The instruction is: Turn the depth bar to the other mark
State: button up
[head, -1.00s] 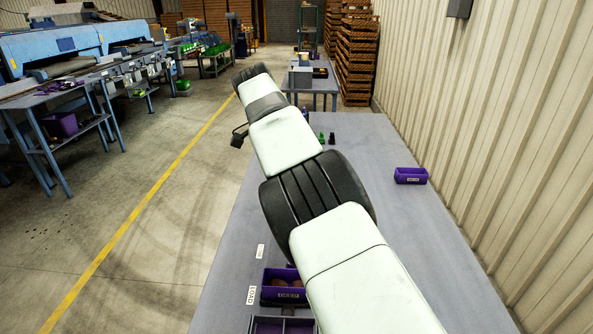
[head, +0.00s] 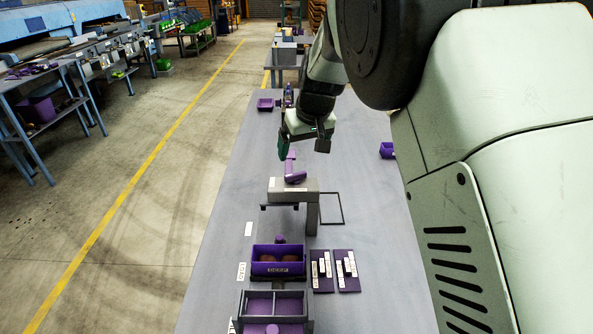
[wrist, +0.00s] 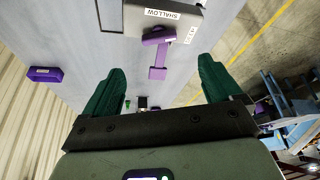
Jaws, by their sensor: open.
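The depth bar (head: 296,178) is a purple piece on top of a grey block (head: 290,194) on the long grey table. A flat purple arm of it sticks out past the block's far side. In the wrist view the bar (wrist: 158,56) points down the picture, towards the gap between my fingers. My gripper (head: 303,147), with dark green fingers, is open and empty just beyond the bar. In the wrist view, my fingers (wrist: 163,72) stand apart on either side, not touching it.
A purple bin (head: 278,258) with brown potatoes and a divided tray (head: 273,306) stand in front of the block. Two purple label boards (head: 334,270) lie right of the bin. Another purple bin (head: 387,150) sits at the right.

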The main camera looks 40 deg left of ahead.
aim_at(296, 173)
jog(key=x, duration=1)
jog(key=shift+f, duration=0.2)
jog(key=c, duration=1.1)
jog(key=shift+o, duration=0.2)
jog(key=shift+m+t+h, duration=0.5)
jog(key=shift+m+t, duration=0.3)
jog(key=shift+m, duration=1.5)
jog(key=o, duration=1.1)
jog(key=shift+a, duration=0.1)
jog(key=shift+c, duration=0.2)
jog(key=shift+r, duration=0.1)
